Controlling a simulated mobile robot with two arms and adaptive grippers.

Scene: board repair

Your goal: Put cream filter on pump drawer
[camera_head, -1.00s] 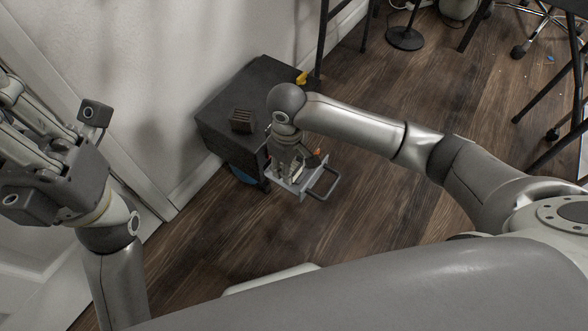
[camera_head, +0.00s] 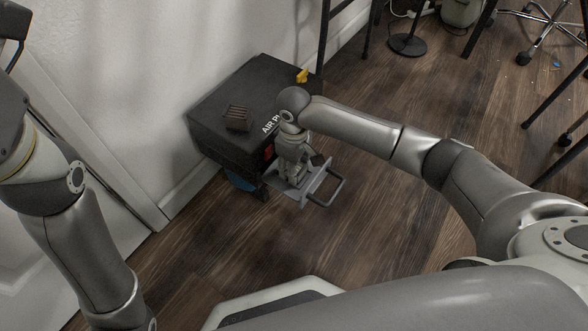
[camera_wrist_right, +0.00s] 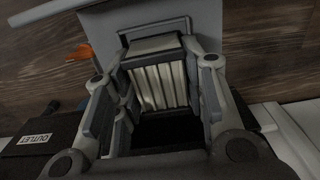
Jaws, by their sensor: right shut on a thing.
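The cream filter (camera_wrist_right: 158,84) is a pleated block in a dark frame, between the fingers of my right gripper (camera_wrist_right: 160,95) in the wrist view. My right gripper, also in the head view (camera_head: 292,178), is shut on it and points down over the pulled-out grey pump drawer (camera_head: 318,190). The drawer's grey plate (camera_wrist_right: 210,22) shows behind the filter in the wrist view. I cannot tell whether the filter touches the drawer. The drawer sticks out of the black air pump (camera_head: 215,95). My left gripper's fingers are outside the head view.
A dark ribbed block (camera_head: 237,117) and a small yellow part (camera_head: 302,76) lie on the pump's top. An orange part (camera_wrist_right: 82,52) shows beside the gripper. The wall (camera_head: 150,60) is close behind the pump. Wood floor (camera_head: 400,230) is open to the right.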

